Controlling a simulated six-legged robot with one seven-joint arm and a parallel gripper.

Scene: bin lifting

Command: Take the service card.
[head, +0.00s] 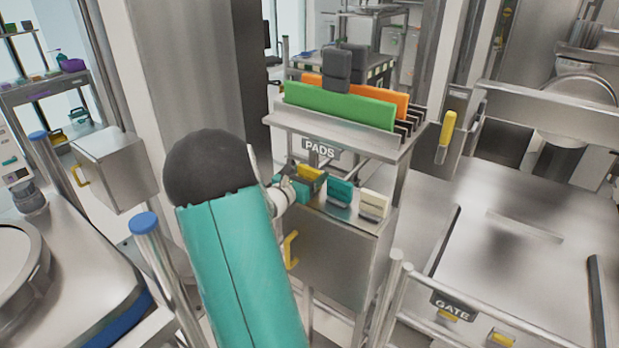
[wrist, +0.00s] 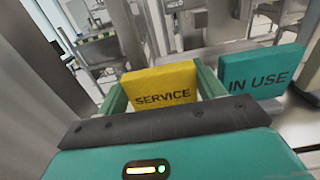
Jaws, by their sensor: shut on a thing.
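The yellow service card (wrist: 162,88), marked SERVICE, stands between the two green fingers of my gripper (wrist: 160,82) in the wrist view. My gripper is shut on it, with the lettered face toward the camera. In the head view the yellow card (head: 311,173) shows as a small patch at my gripper (head: 308,178), above the left end of the steel cabinet's top. Part of it is hidden by my gripper. I cannot tell whether its lower edge still touches the cabinet.
A teal IN USE card (head: 340,191) stands just right of the service card, and a cream card (head: 374,205) is farther right. The PADS rack (head: 320,150), with green and orange boards, rises close behind. The cabinet (head: 335,265) has a yellow handle.

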